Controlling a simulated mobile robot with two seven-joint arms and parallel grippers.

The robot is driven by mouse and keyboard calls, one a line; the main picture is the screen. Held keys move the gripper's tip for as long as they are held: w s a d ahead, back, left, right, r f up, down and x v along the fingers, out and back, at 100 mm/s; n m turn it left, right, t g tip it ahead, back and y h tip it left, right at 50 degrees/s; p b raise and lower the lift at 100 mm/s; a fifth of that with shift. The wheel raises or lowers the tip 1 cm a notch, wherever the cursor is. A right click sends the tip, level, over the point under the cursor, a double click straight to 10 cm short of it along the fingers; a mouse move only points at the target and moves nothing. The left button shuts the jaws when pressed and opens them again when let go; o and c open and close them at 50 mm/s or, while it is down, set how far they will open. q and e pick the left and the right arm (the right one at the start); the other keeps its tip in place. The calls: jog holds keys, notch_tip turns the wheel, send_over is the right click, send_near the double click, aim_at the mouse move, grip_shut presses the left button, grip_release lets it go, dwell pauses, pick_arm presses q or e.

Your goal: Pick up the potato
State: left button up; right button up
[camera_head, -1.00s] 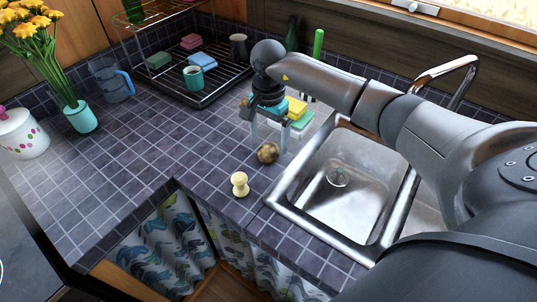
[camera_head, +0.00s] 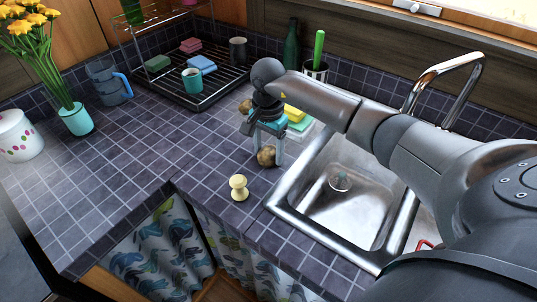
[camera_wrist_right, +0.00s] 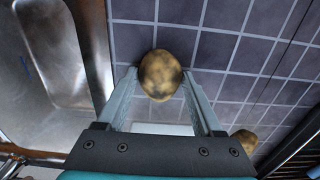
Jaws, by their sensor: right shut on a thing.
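The brown, mottled potato (camera_head: 266,156) is on the dark tiled counter just left of the sink. My right gripper (camera_head: 267,158) reaches down from above, with a finger on each side of the potato. In the right wrist view the potato (camera_wrist_right: 161,75) sits between the fingertips of the right gripper (camera_wrist_right: 160,84), which are shut on it. I cannot tell any gap between the potato and the counter. My left gripper is not in view.
A pale yellow knob-like object (camera_head: 239,188) stands near the counter's front edge. The steel sink (camera_head: 345,205) is to the right. A second brownish round thing (camera_head: 245,106) lies behind the gripper, near stacked sponges (camera_head: 295,116). A dish rack (camera_head: 205,95) stands behind.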

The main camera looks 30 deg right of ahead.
jog(key=c, duration=0.8)
jog(key=shift+r, duration=0.1)
